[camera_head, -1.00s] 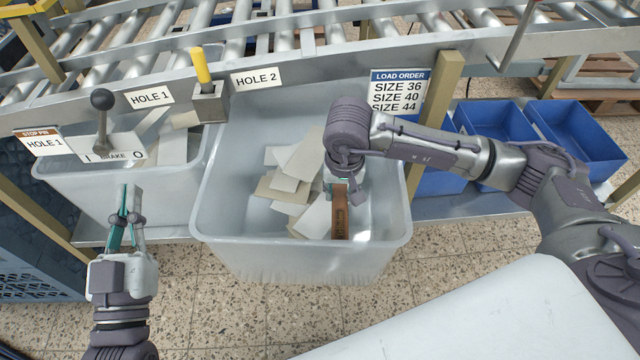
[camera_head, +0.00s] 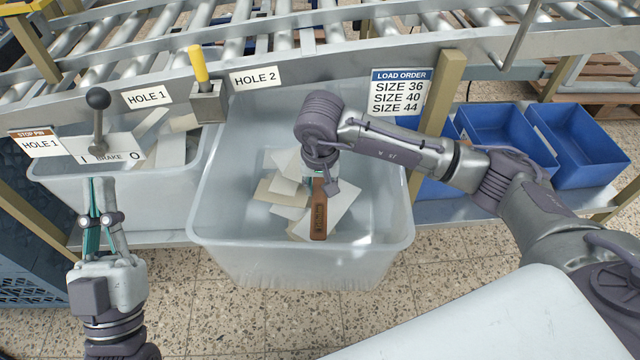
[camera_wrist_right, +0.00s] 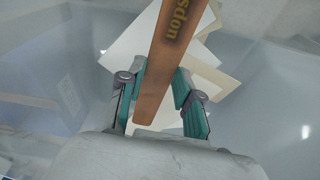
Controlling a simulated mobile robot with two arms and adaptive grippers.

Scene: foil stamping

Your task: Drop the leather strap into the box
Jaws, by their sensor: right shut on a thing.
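The leather strap (camera_head: 318,212) is brown with dark stamped lettering. My right gripper (camera_head: 319,177) is shut on it and holds it over the large translucent box (camera_head: 215,215) under the HOLE 2 label. In the right wrist view the strap (camera_wrist_right: 176,50) lies between the two teal fingers of my right gripper (camera_wrist_right: 160,95), with letters ending in "sdon" showing. The box holds several pale card pieces (camera_head: 283,187) below the strap. The head view partly hides the right fingertips behind the wrist. My left gripper (camera_head: 93,185) is at the left, away from the strap, with its fingers upright and nearly parallel.
A second translucent bin (camera_head: 60,190) stands at the left under HOLE 1. A brake lever (camera_head: 98,110) and a yellow-handled pin (camera_head: 200,70) sit on the roller conveyor's front rail. Blue bins (camera_head: 570,140) are at the right. A wooden post (camera_head: 435,110) stands beside the box.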

